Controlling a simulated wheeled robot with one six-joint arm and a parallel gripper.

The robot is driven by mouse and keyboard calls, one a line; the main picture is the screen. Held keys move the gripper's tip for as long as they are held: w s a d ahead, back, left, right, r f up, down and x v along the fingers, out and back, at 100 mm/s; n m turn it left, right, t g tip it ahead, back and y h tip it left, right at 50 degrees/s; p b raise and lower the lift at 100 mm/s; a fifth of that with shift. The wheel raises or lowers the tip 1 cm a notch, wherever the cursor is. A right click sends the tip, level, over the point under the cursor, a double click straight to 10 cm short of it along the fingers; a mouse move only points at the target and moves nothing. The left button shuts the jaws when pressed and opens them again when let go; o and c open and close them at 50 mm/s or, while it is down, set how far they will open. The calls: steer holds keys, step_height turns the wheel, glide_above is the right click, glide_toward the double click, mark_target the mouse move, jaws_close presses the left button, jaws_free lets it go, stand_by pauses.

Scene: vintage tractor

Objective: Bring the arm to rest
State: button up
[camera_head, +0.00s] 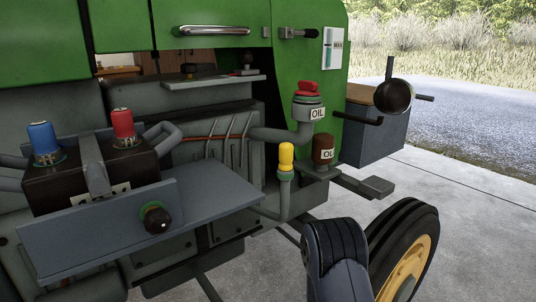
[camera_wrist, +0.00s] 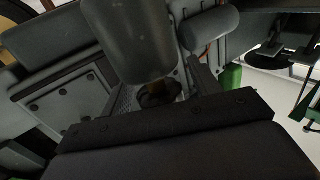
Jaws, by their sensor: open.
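My arm shows in the head view as a dark blue-grey link (camera_head: 338,262) at the bottom, right of centre, in front of the tractor and near its wheel. My gripper (camera_wrist: 172,118) shows in the wrist view as a broad dark body across the bottom. It is open, and I see nothing held in it. In the head view my gripper cannot be picked out.
The green tractor (camera_head: 296,55) fills the left and middle. A grey shelf (camera_head: 85,235) with a dark knob (camera_head: 155,218) juts out. A yellow-capped filler (camera_head: 286,158), a red-capped oil filler (camera_head: 307,100) and a tyre (camera_head: 415,235) are near my arm. Concrete lies open at right.

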steer(key=p+v, duration=0.3)
steer(key=v, duration=0.8)
steer(key=b+x, duration=0.3)
steer(key=x, duration=0.8)
steer(key=shift+a, duration=0.25)
steer(key=shift+d+m+t, duration=0.15)
steer(key=shift+m+t, duration=0.15)
steer(key=shift+t, duration=0.1)
steer(key=shift+w+d+r+m+t+h+p, duration=0.15)
steer(key=shift+m+t+h+p, duration=0.65)
steer(key=shift+m+t+h, duration=0.45)
steer(key=shift+w+d+f+m+t+h+p, duration=0.15)
steer(key=shift+m+t+h+p, duration=0.75)
steer(key=shift+t, duration=0.55)
steer(key=shift+w+d+r+m+t+h+p, duration=0.15)
steer(key=shift+m+t+h+p, duration=0.9)
steer(key=shift+h, duration=0.6)
steer(key=shift+w+d+f+m+t+h+p, duration=0.1)
steer(key=shift+m+t+h+p, duration=0.65)
steer(key=shift+m+h, duration=0.7)
steer(key=shift+d+m+t+h+p, duration=0.2)
steer(key=shift+m+h+p, duration=0.85)
steer(key=shift+h, duration=1.15)
steer(key=shift+d+m+t+h+p, duration=0.15)
steer(key=shift+m+h+p, duration=0.4)
steer(key=shift+m+h, duration=1.3)
steer(key=shift+d+m+h, duration=0.25)
steer(key=shift+m+h, duration=0.2)
steer(key=shift+h, duration=1.05)
